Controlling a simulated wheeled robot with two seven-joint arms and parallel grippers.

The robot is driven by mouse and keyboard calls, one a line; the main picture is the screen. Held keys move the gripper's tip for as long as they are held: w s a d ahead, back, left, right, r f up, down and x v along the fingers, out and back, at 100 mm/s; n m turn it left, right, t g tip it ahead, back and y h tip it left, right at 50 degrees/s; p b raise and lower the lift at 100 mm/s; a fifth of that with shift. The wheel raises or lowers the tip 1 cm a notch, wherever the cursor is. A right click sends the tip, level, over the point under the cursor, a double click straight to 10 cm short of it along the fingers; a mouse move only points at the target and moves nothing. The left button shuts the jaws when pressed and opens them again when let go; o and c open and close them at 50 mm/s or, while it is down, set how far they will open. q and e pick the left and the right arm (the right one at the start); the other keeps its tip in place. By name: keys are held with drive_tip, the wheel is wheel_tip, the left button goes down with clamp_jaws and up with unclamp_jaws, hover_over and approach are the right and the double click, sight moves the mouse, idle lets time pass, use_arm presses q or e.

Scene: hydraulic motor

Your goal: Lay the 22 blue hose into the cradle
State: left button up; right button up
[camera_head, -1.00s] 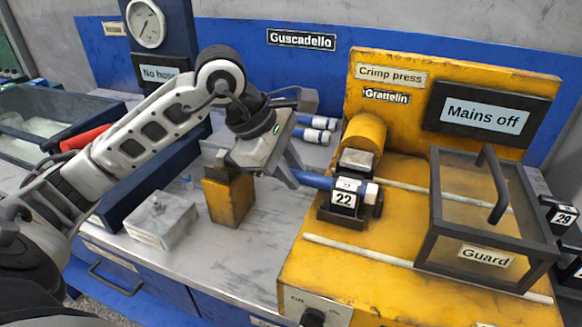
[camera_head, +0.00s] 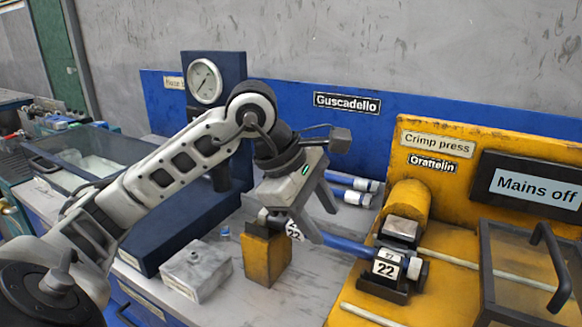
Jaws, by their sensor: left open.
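The blue hose (camera_head: 345,244) carries a white 22 tag near its left end. Its right end, with a pale fitting (camera_head: 414,268), lies at the dark cradle (camera_head: 383,288) marked 22 on the yellow crimp press. My right gripper is not in view.
Other blue hoses (camera_head: 350,188) with white ends lie behind the gripper. A grey metal block (camera_head: 195,270) sits on the bench to the left. A guard frame (camera_head: 540,265) and pale rails (camera_head: 470,265) are on the press at right.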

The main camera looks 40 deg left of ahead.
use_arm(q)
drive_tip(key=v, duration=1.1)
drive_tip(key=shift+p, duration=0.4)
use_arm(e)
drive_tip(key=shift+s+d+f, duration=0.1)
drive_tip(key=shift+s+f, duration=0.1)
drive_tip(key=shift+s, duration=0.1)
use_arm(q)
drive_tip(key=shift+r, duration=0.1)
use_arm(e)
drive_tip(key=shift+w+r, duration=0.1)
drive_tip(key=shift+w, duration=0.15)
use_arm(q)
drive_tip(key=shift+r, duration=0.1)
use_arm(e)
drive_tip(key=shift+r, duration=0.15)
